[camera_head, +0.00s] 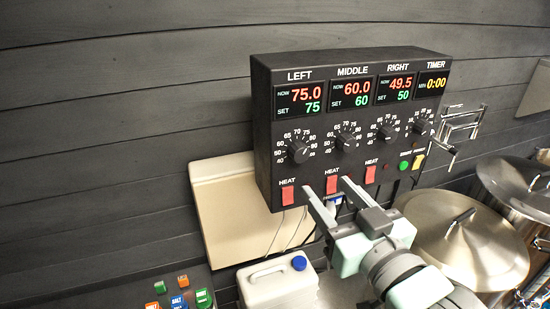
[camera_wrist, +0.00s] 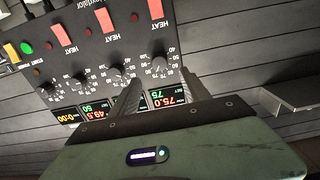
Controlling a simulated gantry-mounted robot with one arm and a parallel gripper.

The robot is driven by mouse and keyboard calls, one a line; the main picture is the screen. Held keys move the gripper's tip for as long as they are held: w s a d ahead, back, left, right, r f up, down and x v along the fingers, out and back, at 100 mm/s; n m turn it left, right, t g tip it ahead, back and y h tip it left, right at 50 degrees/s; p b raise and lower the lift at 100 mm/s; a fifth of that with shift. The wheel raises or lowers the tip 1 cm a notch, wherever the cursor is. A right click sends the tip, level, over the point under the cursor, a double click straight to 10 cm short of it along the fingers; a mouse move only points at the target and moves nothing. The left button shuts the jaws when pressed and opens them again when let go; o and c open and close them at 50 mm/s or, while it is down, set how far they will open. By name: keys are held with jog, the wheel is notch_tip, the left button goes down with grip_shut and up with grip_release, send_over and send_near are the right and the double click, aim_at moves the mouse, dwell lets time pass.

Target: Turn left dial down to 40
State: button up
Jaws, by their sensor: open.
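The left dial (camera_head: 298,151) is a black knob with a white scale, on the dark control panel (camera_head: 262,120) under the LEFT display (camera_head: 299,96). That display reads NOW 75.0 and SET 75. The exact pointer position is too small to tell. My gripper (camera_head: 329,187) is open and empty, in front of the panel's lower part, below and right of the left dial in the head view. In the wrist view the panel is upside down. There the left dial (camera_wrist: 160,64) shows near the tips of my open gripper (camera_wrist: 154,76), with no visible grip on it.
The middle dial (camera_head: 345,141) and right dial (camera_head: 387,131) stand close beside it. Red HEAT switches (camera_head: 288,196) sit below the dials. A white jug (camera_head: 277,287), lidded steel pots (camera_head: 455,235) and a metal tap (camera_head: 462,122) are nearby. Wall space left of the panel is clear.

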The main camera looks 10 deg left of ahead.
aim_at(302, 157)
jog(key=p+x, duration=0.3)
jog(key=x, duration=0.7)
jog(key=shift+w, duration=0.3)
jog(key=shift+c, duration=0.4)
grip_shut()
